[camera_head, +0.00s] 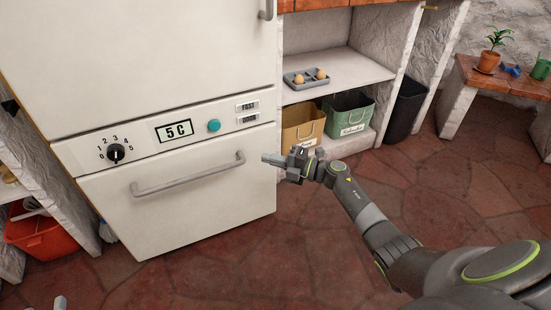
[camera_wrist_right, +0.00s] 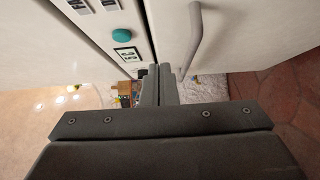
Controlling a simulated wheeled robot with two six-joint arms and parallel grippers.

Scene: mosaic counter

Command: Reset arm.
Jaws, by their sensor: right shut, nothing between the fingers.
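My right gripper (camera_head: 270,159) is in front of the white fridge's lower door, near the right end of its bar handle (camera_head: 188,180). Its fingers are together and empty, and a gap shows between them and the handle. In the right wrist view the shut fingers (camera_wrist_right: 160,83) point along the fridge front, with the handle (camera_wrist_right: 194,35) to their right. The lower door (camera_head: 225,205) is closed. A small grey tip (camera_head: 60,302) at the bottom left edge may be my left gripper; the rest is cut off.
The fridge panel has a dial (camera_head: 116,153), a 5C display (camera_head: 175,131) and a teal button (camera_head: 214,125). Right of it, a shelf (camera_head: 352,67) holds an egg tray (camera_head: 294,81). Yellow (camera_head: 299,133) and green bins (camera_head: 347,118) stand below. Open tiled floor (camera_head: 430,195) lies right.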

